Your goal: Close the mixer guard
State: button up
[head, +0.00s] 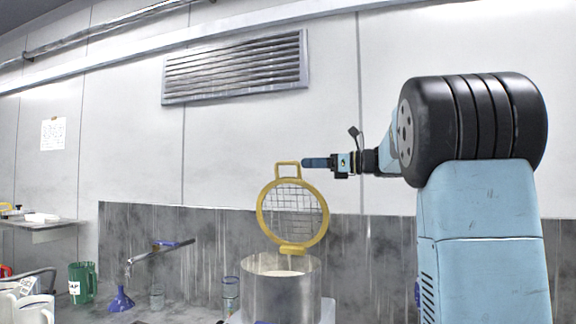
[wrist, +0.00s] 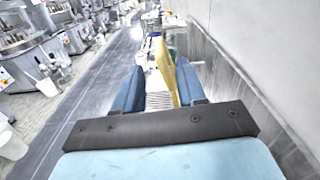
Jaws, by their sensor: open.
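The mixer guard (head: 262,218) is a yellow ring with wire mesh and a yellow loop handle on top. It stands raised, nearly upright, above the steel mixer bowl (head: 282,295), joined near the bowl's rim. My gripper (head: 308,162) is at the height of the handle, just to its right in the head view. In the wrist view my gripper (wrist: 160,82) is open, with blue fingers on either side of the yellow guard (wrist: 165,65). I cannot tell whether either finger touches it.
A green jug (head: 82,283), a blue funnel (head: 120,299) and a clear container (head: 231,293) stand left of the bowl. A tap (head: 158,249) juts from the grey backsplash. The wall and vent (head: 236,68) lie behind. Air left of the guard is clear.

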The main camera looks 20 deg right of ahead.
aim_at(284, 163)
jog(key=x, duration=0.9)
jog(key=shift+c, duration=0.3)
grip_shut()
